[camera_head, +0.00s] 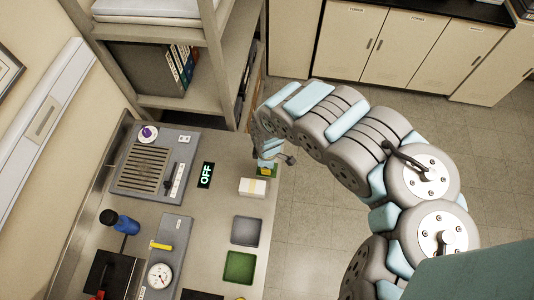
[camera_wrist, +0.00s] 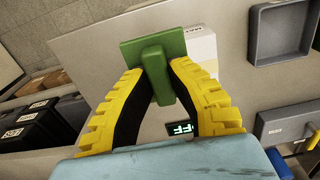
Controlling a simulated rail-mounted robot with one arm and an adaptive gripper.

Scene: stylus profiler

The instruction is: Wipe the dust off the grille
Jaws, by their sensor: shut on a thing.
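The grille (camera_head: 142,168) is a panel of dark slats with tan-brown patches, set in a grey unit on the bench at left in the head view. My gripper (camera_wrist: 158,80) has yellow-and-black fingers, shut on the upright handle of a green flat-plated tool (camera_wrist: 172,48) in the wrist view. In the head view my gripper (camera_head: 268,163) is at the bench's right edge, right of the grille and apart from it. The tool is small and partly hidden there. The grille does not show clearly in the wrist view.
A white box (camera_head: 252,187) stands close to my gripper. An OFF sign (camera_head: 205,175) lies between it and the grille. A grey tray (camera_head: 245,231), a green tray (camera_head: 240,267), a dial gauge (camera_head: 160,275) and a blue bottle (camera_head: 127,225) are nearer. Shelves (camera_head: 215,75) rise behind.

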